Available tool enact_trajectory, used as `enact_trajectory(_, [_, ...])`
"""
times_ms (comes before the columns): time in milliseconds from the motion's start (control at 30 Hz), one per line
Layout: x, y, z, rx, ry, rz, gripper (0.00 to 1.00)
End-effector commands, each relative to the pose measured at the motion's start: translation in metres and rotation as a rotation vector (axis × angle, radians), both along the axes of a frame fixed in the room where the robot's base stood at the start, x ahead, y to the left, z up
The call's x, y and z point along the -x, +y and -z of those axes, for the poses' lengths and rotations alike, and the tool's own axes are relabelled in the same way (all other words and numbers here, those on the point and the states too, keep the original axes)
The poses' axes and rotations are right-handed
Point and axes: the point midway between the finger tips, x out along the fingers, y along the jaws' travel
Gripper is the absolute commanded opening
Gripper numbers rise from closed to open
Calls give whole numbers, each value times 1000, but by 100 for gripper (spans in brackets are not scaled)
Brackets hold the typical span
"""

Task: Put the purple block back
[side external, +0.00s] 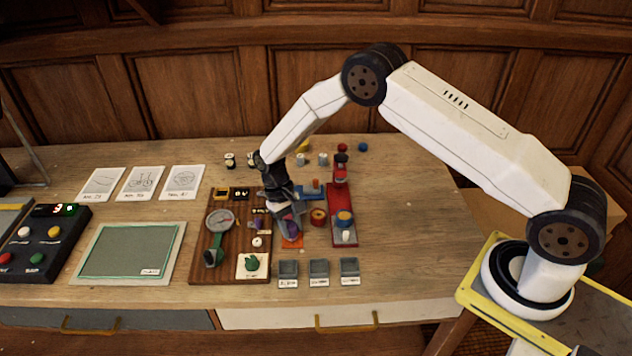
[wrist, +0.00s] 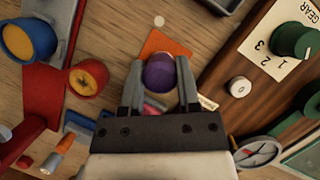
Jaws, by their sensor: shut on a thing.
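The purple block (wrist: 160,72) is a rounded purple piece between the two fingers of my gripper (wrist: 160,85) in the wrist view. My gripper is shut on it. In the side external view, my gripper (side external: 287,228) points down over the table between the wooden panel and the red stand, with a bit of the purple block (side external: 289,225) showing. An orange square (wrist: 163,43) lies flat on the table just beyond the block in the wrist view, and its edge shows below the gripper in the side view (side external: 292,242). I cannot tell whether the block touches the table.
A wooden panel (side external: 205,262) with a gauge and green knob stands left of my gripper. A red stand (side external: 343,212) and a red-orange round piece (side external: 318,216) are to the right. Small grey bins (side external: 319,269) sit in front. The table's right side is clear.

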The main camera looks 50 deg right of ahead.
Motion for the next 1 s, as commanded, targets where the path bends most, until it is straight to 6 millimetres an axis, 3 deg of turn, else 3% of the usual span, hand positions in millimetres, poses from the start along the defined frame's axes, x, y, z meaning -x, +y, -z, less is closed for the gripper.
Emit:
enact_trajectory(533, [0, 0, 9, 0, -1, 0, 0])
enact_trajectory(567, [0, 0, 9, 0, -1, 0, 51])
enact_trajectory(633, [0, 0, 9, 0, -1, 0, 73])
enact_trajectory(667, [0, 0, 9, 0, -1, 0, 76])
enact_trajectory(1000, [0, 0, 8, 0, -1, 0, 76])
